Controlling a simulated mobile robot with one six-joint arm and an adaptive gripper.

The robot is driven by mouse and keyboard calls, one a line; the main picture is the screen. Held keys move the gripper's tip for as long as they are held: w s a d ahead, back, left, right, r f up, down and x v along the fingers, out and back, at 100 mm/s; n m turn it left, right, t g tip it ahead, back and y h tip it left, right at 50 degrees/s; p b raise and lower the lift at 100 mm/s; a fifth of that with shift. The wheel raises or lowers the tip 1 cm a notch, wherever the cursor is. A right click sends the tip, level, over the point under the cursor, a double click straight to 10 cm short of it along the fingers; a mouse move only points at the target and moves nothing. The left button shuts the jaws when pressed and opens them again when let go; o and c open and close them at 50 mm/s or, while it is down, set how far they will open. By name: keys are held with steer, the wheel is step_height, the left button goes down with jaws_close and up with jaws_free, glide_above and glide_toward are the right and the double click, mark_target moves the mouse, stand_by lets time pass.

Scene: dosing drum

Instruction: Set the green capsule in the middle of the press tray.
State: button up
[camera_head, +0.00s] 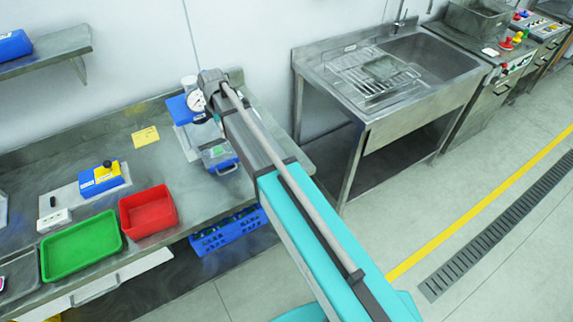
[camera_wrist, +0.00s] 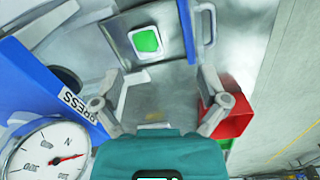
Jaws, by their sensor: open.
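The green capsule (camera_wrist: 147,40) is a rounded green block with a pale rim. It lies on the grey floor of the press tray (camera_wrist: 172,22), near its middle as far as the wrist view shows. In the head view the tray (camera_head: 222,168) sticks out of the front of the blue press with its handle outward, and the capsule (camera_head: 217,151) is a small green spot in it. My gripper (camera_wrist: 158,88) is open and empty, its fingers spread wide and apart from the capsule. In the head view my arm hides part of the press.
The blue press body (camera_wrist: 40,75) and its round gauge (camera_wrist: 45,152) are close on the left in the wrist view. A red bin (camera_head: 148,211) and a green tray (camera_head: 82,246) stand on the steel bench. A blue crate (camera_head: 228,231) is below it.

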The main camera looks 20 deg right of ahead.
steer(key=s+d+m, duration=0.9)
steer(key=s, duration=0.2)
steer(key=s+d+m, duration=0.9)
steer(key=s, duration=0.3)
steer(key=shift+s+m, duration=0.25)
steer(key=shift+m, duration=0.05)
